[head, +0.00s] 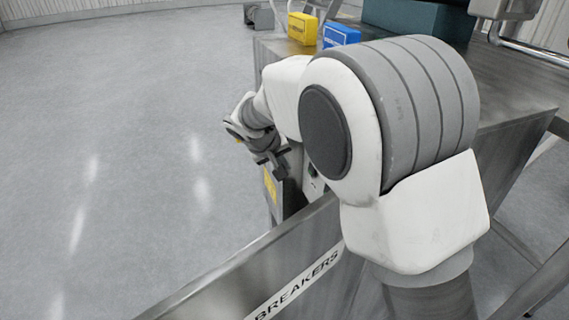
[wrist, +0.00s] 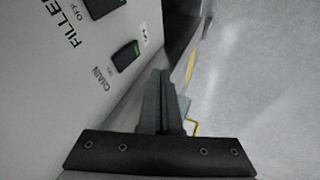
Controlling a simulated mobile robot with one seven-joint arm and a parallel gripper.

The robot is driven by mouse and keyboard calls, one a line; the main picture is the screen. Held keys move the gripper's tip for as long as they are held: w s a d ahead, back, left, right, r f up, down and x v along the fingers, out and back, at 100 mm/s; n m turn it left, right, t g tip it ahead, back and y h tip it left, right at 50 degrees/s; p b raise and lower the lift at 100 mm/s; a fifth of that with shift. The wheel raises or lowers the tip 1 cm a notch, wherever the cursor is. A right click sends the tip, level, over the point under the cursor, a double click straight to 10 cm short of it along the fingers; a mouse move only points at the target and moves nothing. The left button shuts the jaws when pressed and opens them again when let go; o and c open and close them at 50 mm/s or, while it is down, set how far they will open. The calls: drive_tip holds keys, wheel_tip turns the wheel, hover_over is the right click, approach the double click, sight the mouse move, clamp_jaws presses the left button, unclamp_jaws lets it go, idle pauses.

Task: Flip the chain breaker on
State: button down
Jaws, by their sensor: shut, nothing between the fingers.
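The chain breaker (wrist: 126,55) is a black rocker switch with a green mark on its upper right end, on a light grey panel in the wrist view. The word CHAIN (wrist: 101,79) is printed below left of it. I cannot tell its position for certain. My gripper (wrist: 160,74) is shut and empty, its fingertips just to the right of and below the switch in the picture, near the panel's edge. I cannot tell whether they touch the panel. In the head view my gripper (head: 270,158) is by the cabinet's far end, and the switch is hidden.
The filler breaker (wrist: 101,7), a similar black rocker, sits above left of the chain one. A metal wall with a BREAKERS label (head: 298,286) stands in front. A yellow box (head: 302,29) and a blue box (head: 341,36) stand on the metal top. Open floor lies left.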

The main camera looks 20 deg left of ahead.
drive_tip(key=w+d+f+b, duration=0.2)
drive_tip(key=w+d+f, duration=0.2)
drive_tip(key=w+f, duration=0.1)
drive_tip(key=shift+w+f, duration=0.2)
drive_tip(key=shift+w, duration=0.2)
drive_tip(key=shift+w+d+f, duration=0.15)
drive_tip(key=shift+d, duration=0.1)
drive_tip(key=shift+r, duration=0.85)
